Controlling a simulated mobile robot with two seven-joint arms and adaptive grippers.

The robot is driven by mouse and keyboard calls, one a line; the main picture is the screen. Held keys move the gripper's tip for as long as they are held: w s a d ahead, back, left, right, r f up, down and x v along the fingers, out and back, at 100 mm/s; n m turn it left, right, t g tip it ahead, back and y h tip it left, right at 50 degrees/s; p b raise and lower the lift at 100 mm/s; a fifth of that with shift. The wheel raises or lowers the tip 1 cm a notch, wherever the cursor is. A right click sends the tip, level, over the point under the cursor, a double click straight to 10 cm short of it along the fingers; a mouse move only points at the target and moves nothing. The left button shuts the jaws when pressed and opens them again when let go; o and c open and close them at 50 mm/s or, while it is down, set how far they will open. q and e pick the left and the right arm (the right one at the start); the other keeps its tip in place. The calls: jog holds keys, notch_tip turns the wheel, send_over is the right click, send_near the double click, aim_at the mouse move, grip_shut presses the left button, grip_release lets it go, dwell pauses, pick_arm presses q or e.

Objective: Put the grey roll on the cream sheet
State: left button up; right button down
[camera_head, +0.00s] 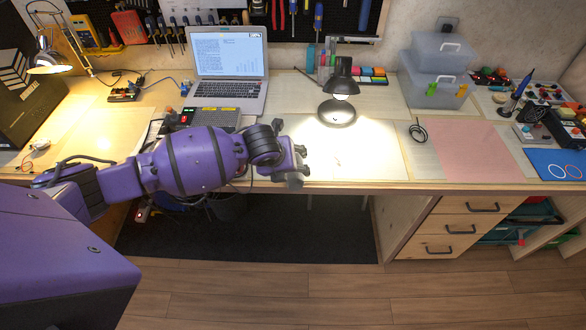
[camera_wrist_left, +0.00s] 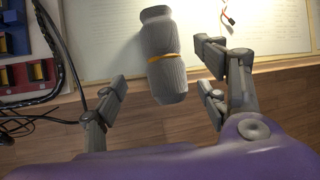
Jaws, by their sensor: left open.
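The grey roll (camera_wrist_left: 166,78), with an orange band around its middle, shows in the left wrist view. It lies in line with the gap between the fingers of my left gripper (camera_wrist_left: 162,88). The fingers are spread, with clear space on both sides of the roll. In the head view my left gripper (camera_head: 302,163) is at the front edge of the desk, and I cannot clearly make out the roll there. A pale cream sheet (camera_head: 385,160) lies brightly lit on the desk, to the right of the gripper. My right gripper is not in view.
A black lamp (camera_head: 337,113) stands at the back of the lit sheet. A laptop (camera_head: 228,70) is behind my arm. A pink sheet (camera_head: 465,150) and a black cable coil (camera_head: 418,132) lie to the right. In the wrist view, cables (camera_wrist_left: 70,65) run beside the left finger.

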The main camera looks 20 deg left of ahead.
pick_arm(q)
jog(key=x, duration=0.5)
jog(key=shift+w+d+f, duration=0.2)
jog(key=shift+w+f, duration=0.05)
jog(key=shift+w, duration=0.05)
jog(key=c, duration=1.5)
jog(key=shift+o, duration=0.2)
jog(key=shift+r, duration=0.15)
